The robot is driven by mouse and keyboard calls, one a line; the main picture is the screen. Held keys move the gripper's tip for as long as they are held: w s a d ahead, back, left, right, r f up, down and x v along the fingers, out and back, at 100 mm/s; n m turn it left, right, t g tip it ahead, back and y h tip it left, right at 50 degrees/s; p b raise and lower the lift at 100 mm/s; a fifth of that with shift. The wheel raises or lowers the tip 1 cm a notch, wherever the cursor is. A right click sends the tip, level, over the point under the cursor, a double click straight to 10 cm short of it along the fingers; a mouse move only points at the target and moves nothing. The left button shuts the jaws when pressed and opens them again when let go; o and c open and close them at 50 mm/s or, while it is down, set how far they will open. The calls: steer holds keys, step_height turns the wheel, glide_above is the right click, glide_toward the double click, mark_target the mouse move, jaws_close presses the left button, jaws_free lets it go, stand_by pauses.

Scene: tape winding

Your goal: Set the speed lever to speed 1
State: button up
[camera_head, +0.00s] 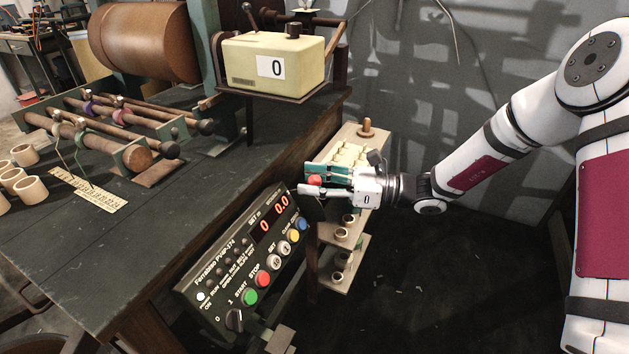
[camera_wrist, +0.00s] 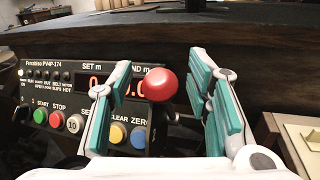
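A round red knob (camera_head: 314,180) stands beside the right end of the control panel, and I take it to be the speed lever's top. In the wrist view the red knob (camera_wrist: 160,84) shows between my two fingers, on a dark stem. My gripper (camera_head: 307,177) is open, with teal-padded fingers on either side of the knob. In the wrist view a gap shows between each finger of my gripper (camera_wrist: 162,66) and the knob. The lever's lower part and any speed marks are hidden, so its setting cannot be told.
The control panel (camera_head: 225,267) has colored buttons and a red display, close to my fingers. A dark workbench (camera_head: 130,240) carries a roller machine and a cream box (camera_head: 255,75) marked 0. A wooden shelf (camera_head: 345,255) with spools stands below my gripper.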

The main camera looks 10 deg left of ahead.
jaws_close()
steer(key=shift+d, duration=0.1)
steer(key=s+d+f+n+y+b, duration=0.1)
steer(key=d+f+y+b, duration=0.1)
steer(key=f+y, duration=0.1)
steer(key=s+d+f+n+g+y+b, duration=0.1)
steer(key=d+f+n+y+b, duration=0.1)
steer(key=f, duration=0.4)
steer(key=shift+d+f+y+b, duration=0.25)
steer(key=shift+d+y+b, duration=0.2)
steer(key=shift+y, duration=0.65)
steer(key=shift+o, duration=0.8)
jaws_free()
